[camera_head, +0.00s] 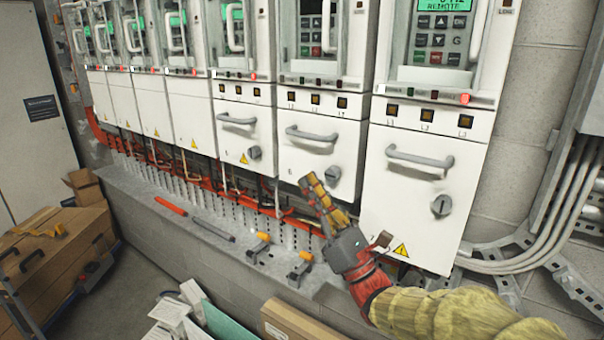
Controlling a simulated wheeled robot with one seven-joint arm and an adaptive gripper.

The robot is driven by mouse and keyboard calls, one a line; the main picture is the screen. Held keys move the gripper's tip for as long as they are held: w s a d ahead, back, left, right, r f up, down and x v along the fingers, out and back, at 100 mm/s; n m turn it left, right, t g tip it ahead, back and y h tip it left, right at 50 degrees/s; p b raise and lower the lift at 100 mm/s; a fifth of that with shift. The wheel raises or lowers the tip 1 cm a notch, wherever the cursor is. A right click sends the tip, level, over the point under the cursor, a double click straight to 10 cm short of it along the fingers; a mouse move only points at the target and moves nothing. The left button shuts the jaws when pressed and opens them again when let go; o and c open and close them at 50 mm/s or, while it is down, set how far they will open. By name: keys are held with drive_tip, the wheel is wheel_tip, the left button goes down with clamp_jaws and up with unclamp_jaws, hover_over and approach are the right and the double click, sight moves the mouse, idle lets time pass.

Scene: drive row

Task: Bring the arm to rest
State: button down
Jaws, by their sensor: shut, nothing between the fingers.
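My gripper (318,190) shows at the lower middle of the head view, at the end of my arm, which comes in from the lower right. Its yellow-banded fingers point up and to the left and are shut with nothing between them. It appears in front of the lower white drive doors, close to the second door from the right (317,165). The rightmost door (415,220) is just right of my gripper. I cannot tell how far the fingers are from the doors.
A grey ledge (180,222) below the drives bears a red-handled tool (171,206), a dark bar (213,229) and two orange-topped clamps (260,246) (300,268). Boards (285,320) lean below. Conduits (570,220) run at the right.

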drive_tip(key=d+p+v, duration=0.1)
drive_tip(key=v, duration=0.6)
drive_tip(key=s+a+f+n+g, duration=0.8)
drive_tip(key=a+f+n+g, duration=0.3)
drive_tip(key=f+g, duration=0.1)
drive_tip(key=s+d+f+n+g+h, duration=0.2)
drive_tip(key=s+f+n+g+h, duration=0.55)
drive_tip(key=s+f, duration=0.35)
drive_tip(key=s+d+f+n+t+h, duration=0.1)
drive_tip(key=s+d+n+h, duration=0.25)
drive_tip(key=d, duration=0.45)
drive_tip(key=s+d+f+n+t+h, duration=0.2)
drive_tip(key=d+n+h, duration=0.3)
drive_tip(key=d, duration=0.4)
drive_tip(key=d+r+n+t+h, duration=0.2)
drive_tip(key=d+r+t+h, duration=0.2)
drive_tip(key=d+r, duration=0.5)
drive_tip(key=shift+w+d, duration=0.15)
